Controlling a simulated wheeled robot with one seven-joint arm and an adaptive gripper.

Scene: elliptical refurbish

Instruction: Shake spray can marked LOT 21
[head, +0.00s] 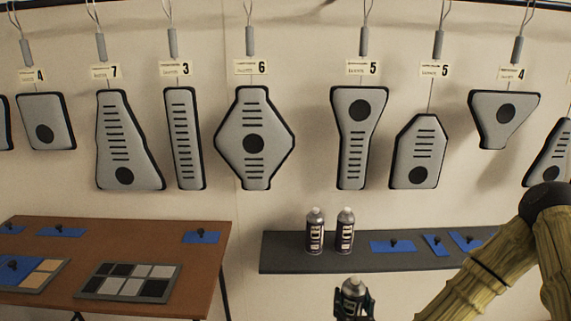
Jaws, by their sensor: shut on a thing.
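My gripper (354,309) shows at the bottom edge of the head view, just right of the middle. It is shut around a spray can (353,288), whose silver top shows above the dark fingers. The can's lower part and its label are hidden or cut off by the frame edge. Two more spray cans, a left one (315,232) and a right one (345,233), stand upright side by side on the dark shelf (290,259). Their labels are dark and white, too small to read a lot number. The held can is in front of and below the shelf.
Grey panels hang on the wall with number tags, such as a diamond-shaped panel (253,165). Blue pads with dark knobs (392,247) lie on the shelf's right. A brown table (120,235) at left holds a swatch tray (128,282). A gap separates table and shelf.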

